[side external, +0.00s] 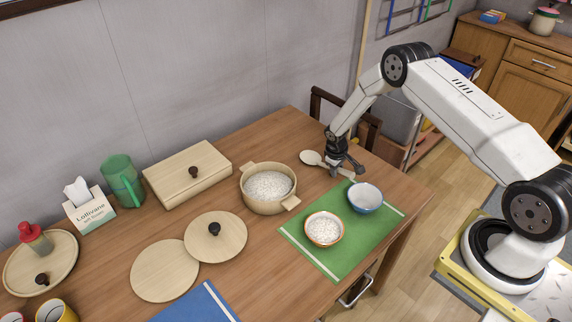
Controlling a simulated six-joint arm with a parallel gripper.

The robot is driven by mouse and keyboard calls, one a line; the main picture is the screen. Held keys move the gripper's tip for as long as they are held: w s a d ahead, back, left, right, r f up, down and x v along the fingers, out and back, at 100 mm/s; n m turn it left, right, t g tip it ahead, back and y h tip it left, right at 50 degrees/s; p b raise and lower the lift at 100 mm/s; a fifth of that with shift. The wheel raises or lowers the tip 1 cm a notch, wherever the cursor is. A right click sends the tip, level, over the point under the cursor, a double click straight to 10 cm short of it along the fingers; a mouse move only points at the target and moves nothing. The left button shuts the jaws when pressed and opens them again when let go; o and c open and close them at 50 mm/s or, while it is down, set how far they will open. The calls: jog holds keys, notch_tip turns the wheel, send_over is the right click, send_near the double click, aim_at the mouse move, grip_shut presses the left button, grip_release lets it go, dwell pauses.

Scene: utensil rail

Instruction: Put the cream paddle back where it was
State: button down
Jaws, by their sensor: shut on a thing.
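The cream paddle (311,157) is at the back right of the wooden table, with its broad rounded head to the left and its thin handle running right under my gripper. My gripper (345,169) points down and is shut on the paddle's handle. The jaws hide part of the handle. I cannot tell whether the paddle touches the table or is just above it. A rail or rack (419,12) with blue and green upright pieces shows on the wall at the top, cut off by the picture edge.
A wooden pot of rice (268,207) stands left of the paddle. A blue bowl (365,209) and a rice-filled bowl (324,244) stand on a green mat (304,263) in front. A lidded box (170,181), green pitcher (121,181) and round boards (165,271) are farther left. A chair (321,102) is behind.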

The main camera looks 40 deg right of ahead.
jog(key=shift+f, duration=0.15)
jog(key=shift+c, duration=2.2)
grip_release()
notch_tip(320, 180, up, 12)
jog(key=a, duration=0.2)
jog(key=shift+a, duration=0.15)
